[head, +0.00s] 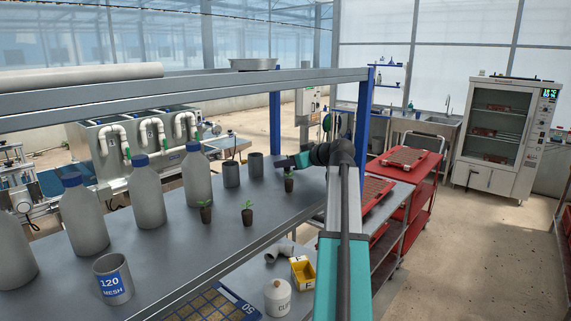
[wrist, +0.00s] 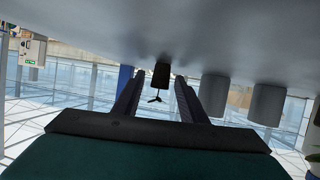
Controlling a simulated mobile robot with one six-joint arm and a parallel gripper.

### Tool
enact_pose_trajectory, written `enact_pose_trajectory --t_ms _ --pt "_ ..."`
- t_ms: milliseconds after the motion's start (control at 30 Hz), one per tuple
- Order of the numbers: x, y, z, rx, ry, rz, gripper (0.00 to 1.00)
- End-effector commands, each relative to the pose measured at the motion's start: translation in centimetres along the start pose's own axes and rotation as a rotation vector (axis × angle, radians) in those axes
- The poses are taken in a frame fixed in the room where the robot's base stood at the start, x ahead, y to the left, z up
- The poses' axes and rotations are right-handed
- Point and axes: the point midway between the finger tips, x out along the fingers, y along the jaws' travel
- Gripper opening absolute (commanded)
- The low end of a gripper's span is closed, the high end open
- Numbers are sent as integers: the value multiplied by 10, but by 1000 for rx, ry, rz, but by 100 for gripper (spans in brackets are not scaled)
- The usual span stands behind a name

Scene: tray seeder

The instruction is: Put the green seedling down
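Three small seedlings with green leaves and dark plugs stand upright on the grey shelf (head: 160,262): a left one (head: 205,214), a middle one (head: 247,215) and a far right one (head: 289,185). My gripper (head: 284,162) is at the far right seedling, level with its leafy top. In the wrist view, which is upside down, a seedling (wrist: 160,76) shows between the two fingers of my gripper (wrist: 159,77). The fingers are apart, with a gap on each side of the plug. The plug's base appears to meet the shelf surface.
Two grey cups (head: 231,174) (head: 256,165) stand left of my gripper. Grey bottles with blue caps (head: 146,195) line the shelf's left side, and a 120 mesh cup (head: 113,280) stands near the front. A blue post (head: 275,120) rises behind my gripper. Bare shelf lies around the seedlings.

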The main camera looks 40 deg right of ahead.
Motion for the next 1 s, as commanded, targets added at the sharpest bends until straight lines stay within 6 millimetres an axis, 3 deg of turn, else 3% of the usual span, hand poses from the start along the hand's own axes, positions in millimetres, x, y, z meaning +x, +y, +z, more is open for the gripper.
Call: enact_pose_trajectory --t_ms 367,1000 --pt "-4 0 -3 0 0 1 38" --pt "-96 0 -1 0 1 3 38"
